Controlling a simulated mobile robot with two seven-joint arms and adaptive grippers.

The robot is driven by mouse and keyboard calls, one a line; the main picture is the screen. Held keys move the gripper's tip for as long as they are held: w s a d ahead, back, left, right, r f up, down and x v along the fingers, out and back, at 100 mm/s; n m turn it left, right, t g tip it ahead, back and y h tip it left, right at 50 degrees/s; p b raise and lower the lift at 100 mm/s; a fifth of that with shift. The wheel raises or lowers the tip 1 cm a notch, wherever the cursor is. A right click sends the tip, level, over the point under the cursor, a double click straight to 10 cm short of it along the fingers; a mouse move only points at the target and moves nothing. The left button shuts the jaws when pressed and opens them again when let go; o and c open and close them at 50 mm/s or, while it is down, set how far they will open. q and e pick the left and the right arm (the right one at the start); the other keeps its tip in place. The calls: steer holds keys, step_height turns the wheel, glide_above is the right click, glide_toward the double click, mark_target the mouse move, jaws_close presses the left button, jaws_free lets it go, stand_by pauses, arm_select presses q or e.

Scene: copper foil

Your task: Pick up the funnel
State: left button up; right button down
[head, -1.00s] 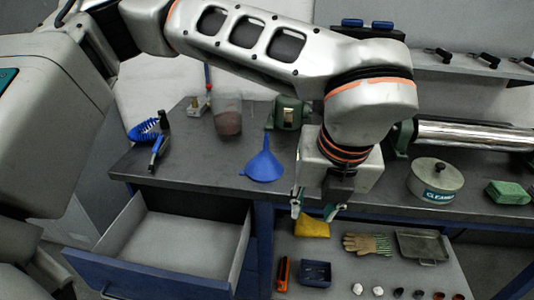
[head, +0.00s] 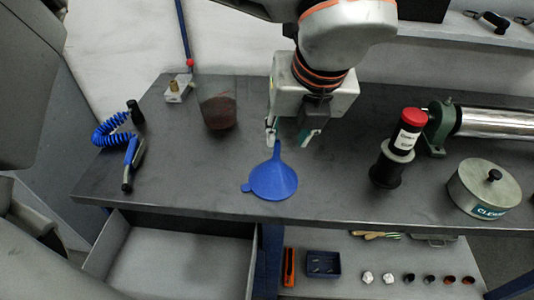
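The blue funnel (head: 273,182) stands on the dark workbench top (head: 330,190), wide mouth down and spout up, with a small tab at its left rim. My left gripper (head: 291,134) hangs fingers-down from the top of the picture. Its two fingers are spread apart with nothing between them. The left finger is close to the tip of the spout in the picture; I cannot tell whether they touch. The right finger is right of the spout. My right gripper is not in view.
A clear cup (head: 219,110) and a coiled blue air hose (head: 112,131) are to the left. An open drawer (head: 170,262) juts out below the bench's front edge.

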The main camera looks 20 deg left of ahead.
mark_target(278, 150)
arm_select(q)
steer(key=shift+a+x, duration=0.2)
steer(key=shift+x, duration=1.8)
steer(key=shift+a+x, duration=0.2)
steer(key=shift+x, duration=1.8)
steer(key=shift+s+r, duration=0.15)
jaws_close()
